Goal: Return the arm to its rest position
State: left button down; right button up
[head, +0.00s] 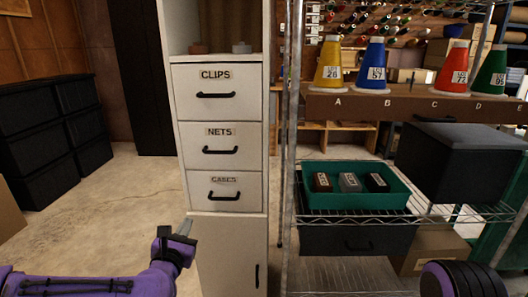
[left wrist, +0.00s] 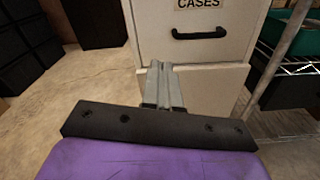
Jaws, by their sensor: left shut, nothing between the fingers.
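My left gripper (head: 184,228) is in the lower left of the head view, at the end of my purple arm. It is shut and empty, a little in front of the lower part of the cream drawer cabinet (head: 218,178). In the left wrist view its two grey fingers (left wrist: 162,85) are together, pointing at the cabinet below the drawer labelled CASES (left wrist: 197,32). I cannot tell that the fingers touch anything. The drawers CLIPS (head: 218,95), NETS (head: 222,147) and CASES all look closed. My right gripper is not in view.
A wire shelf (head: 440,212) right of the cabinet holds a green tray (head: 330,203) with small labelled blocks and a dark box (head: 460,165). Coloured thread cones stand on a lettered board (head: 400,106). Black bins (head: 40,130) stand at left. Concrete floor (head: 120,200) is open between.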

pick_arm(q)
jog(key=s+d+f+m+g+h, duration=0.1)
jog(key=s+d+f+m+g, duration=0.25)
jog(key=s+f+m, duration=0.65)
jog(key=s+d+f+m+g, duration=0.2)
jog(key=s+f+m+g, duration=0.35)
jog(key=f, duration=0.75)
jog(key=s+a+f+m+g, duration=0.25)
jog(key=s+f+m, duration=0.4)
jog(key=s, duration=0.35)
jog(key=s+a+f+m+g+y, duration=0.4)
jog(key=s+a, duration=0.4)
jog(key=s, duration=0.4)
notch_tip(320, 180, up, 19)
jog(key=t+p, duration=0.1)
jog(key=p, duration=1.8)
jog(key=shift+w+d+m+h, duration=0.15)
jog(key=shift+d+m+h, duration=0.15)
jog(key=shift+m, duration=0.1)
